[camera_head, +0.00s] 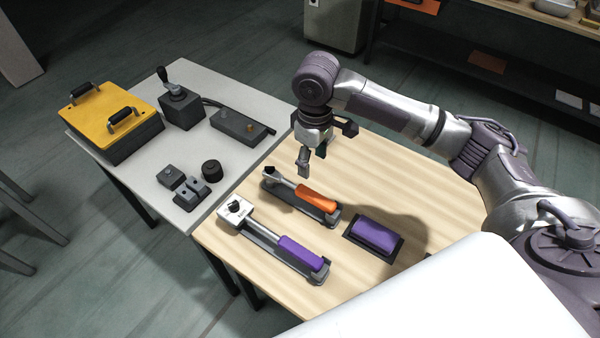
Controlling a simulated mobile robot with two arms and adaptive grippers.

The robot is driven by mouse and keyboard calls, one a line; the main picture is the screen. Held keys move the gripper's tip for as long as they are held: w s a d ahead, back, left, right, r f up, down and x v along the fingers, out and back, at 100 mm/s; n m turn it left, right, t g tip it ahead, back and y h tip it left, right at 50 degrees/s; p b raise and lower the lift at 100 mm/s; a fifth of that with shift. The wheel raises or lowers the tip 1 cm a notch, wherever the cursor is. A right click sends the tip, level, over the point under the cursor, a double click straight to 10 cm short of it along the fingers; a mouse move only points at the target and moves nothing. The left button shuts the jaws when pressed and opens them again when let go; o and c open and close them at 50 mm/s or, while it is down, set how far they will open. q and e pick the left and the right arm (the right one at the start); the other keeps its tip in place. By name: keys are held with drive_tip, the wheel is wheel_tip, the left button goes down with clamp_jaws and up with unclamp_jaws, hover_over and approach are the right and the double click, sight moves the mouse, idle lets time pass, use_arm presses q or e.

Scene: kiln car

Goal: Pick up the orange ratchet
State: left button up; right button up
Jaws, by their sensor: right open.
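The orange ratchet (315,196) lies in a dark grey holder (268,184) on the wooden table. Its orange handle points to the lower right and its dark head to the upper left. My right gripper (312,165) hangs above and just behind the ratchet, pointing down, open and empty. It appears apart from the ratchet, though the exact height gap is hard to judge. My left gripper does not show.
A purple-handled tool (300,252) lies in a holder in front of the ratchet. A purple block in a black tray (352,238) sits to the right. A grey table (221,88) at left bears a yellow-lidded box (97,107) and several dark fixtures.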

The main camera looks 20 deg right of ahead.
hover_over(311, 193)
wheel_tip(311, 193, down, 6)
drive_tip(key=shift+d+f, duration=0.1)
wheel_tip(311, 193, down, 3)
drive_tip(key=shift+r+p, duration=0.1)
drive_tip(key=shift+p, duration=0.55)
wheel_tip(311, 193, down, 3)
drive_tip(key=shift+r, duration=0.1)
drive_tip(key=shift+f+p, duration=0.3)
drive_tip(key=shift+f, duration=0.25)
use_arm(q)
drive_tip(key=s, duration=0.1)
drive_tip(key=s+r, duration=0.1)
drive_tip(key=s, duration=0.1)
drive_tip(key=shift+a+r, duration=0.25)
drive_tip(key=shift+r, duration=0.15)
use_arm(e)
clamp_jaws()
